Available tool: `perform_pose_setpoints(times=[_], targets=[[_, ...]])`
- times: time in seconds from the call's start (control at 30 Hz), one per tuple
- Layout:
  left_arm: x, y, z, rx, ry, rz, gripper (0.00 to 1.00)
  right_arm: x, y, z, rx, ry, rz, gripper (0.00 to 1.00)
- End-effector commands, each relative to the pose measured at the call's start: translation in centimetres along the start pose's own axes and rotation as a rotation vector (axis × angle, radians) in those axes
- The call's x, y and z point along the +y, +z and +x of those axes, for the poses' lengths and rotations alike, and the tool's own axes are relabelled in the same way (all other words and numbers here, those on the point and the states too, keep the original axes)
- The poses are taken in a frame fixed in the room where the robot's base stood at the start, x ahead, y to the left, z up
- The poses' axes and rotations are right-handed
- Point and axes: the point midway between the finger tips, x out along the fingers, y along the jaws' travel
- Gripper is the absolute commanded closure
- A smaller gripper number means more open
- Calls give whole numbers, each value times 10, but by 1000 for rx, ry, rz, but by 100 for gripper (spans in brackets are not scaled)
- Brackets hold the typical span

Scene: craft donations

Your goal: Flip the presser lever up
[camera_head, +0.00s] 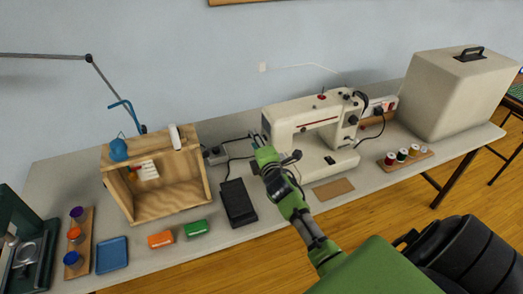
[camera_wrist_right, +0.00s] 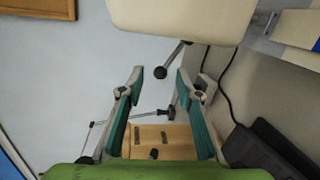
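The white sewing machine (camera_head: 285,119) stands at the back middle of the table. In the right wrist view, the underside of its head (camera_wrist_right: 185,15) fills the top, and the presser lever (camera_wrist_right: 161,72), a thin rod with a black ball knob, juts out below it. My right gripper (camera_head: 262,145) is beside the left end of the machine's head. In the right wrist view, my right gripper (camera_wrist_right: 160,76) is open, with the knob appearing between its fingertips and touching neither. In the head view the gripper's arm hides the lever. My left gripper is in neither view.
A wooden box (camera_head: 180,200), a black foot pedal (camera_head: 238,202) and orange (camera_head: 160,239) and green (camera_head: 195,228) packs lie left of the machine. Cables run behind the pedal.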

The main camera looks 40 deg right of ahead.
Motion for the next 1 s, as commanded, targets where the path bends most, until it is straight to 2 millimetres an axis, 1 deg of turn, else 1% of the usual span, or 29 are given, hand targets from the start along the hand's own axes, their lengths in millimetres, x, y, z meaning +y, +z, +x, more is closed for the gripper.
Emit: perform_pose_setpoints(times=[0.03,0.2,0.3,0.4,0.6,1.0], targets=[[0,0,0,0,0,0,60,-1,0,-11,1,0,-2,68],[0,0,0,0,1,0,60,0,1,-43,0,0,-1,68],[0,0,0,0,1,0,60,0,2,-57,-1,1,0,68],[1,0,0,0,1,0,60,1,2,-68,-2,3,0,68],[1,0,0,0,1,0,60,2,3,-76,-3,3,0,68],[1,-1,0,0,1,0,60,2,3,-76,-3,3,0,68]])
